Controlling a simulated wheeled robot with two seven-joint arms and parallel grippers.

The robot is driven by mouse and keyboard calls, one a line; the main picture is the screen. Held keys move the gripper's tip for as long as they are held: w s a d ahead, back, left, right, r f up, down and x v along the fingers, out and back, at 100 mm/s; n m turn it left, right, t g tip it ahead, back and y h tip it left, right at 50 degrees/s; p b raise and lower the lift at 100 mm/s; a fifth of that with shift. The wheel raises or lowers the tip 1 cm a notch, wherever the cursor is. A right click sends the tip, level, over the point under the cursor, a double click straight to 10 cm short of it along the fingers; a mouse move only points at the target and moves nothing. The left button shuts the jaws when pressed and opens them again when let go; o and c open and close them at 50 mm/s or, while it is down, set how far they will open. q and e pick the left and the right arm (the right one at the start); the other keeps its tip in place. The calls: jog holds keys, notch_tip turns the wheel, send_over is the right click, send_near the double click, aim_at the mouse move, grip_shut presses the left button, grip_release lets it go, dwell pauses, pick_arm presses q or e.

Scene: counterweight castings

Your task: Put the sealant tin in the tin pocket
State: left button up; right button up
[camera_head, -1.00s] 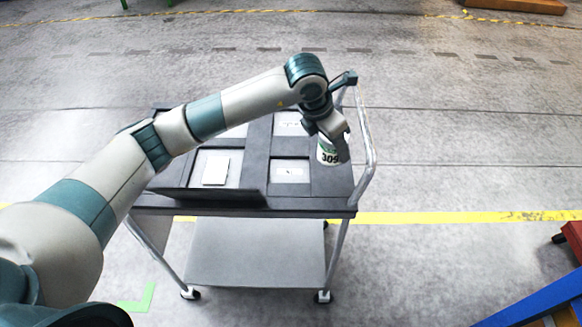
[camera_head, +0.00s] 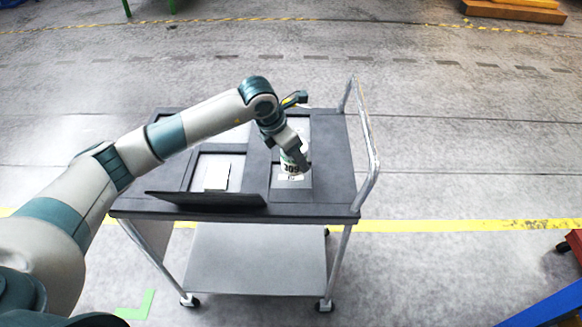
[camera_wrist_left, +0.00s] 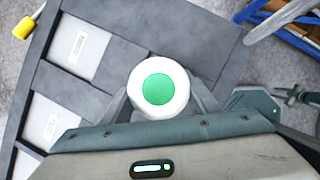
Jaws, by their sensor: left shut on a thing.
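The sealant tin (camera_head: 291,166) is a white can with a dark number on its side. In the left wrist view its round white top has a green disc (camera_wrist_left: 158,88). My left gripper (camera_head: 296,157) is shut around it and holds it over the right half of the cart top. In the head view the tin overlaps the front right pocket (camera_head: 291,184), which has a pale labelled floor. Its height over that pocket is hard to tell. Which pocket is the tin pocket is not legible. A dark pronged shape at the wrist view's right edge may be my right gripper (camera_wrist_left: 298,96).
A raised dark flap (camera_head: 207,199) runs along the front left. A metal handle (camera_head: 371,150) rises at the right. The lower shelf (camera_head: 255,258) is bare.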

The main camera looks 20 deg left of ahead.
aim_at(291, 167)
pick_arm(q)
jog(key=shift+a+f, duration=0.25)
jog(key=shift+a, duration=0.2)
jog(key=shift+f, duration=0.1)
jog(key=shift+f+b, duration=0.7)
jog(key=shift+f, duration=1.25)
jog(key=o, duration=1)
jog(key=shift+f, duration=0.1)
jog(key=shift+c, duration=0.2)
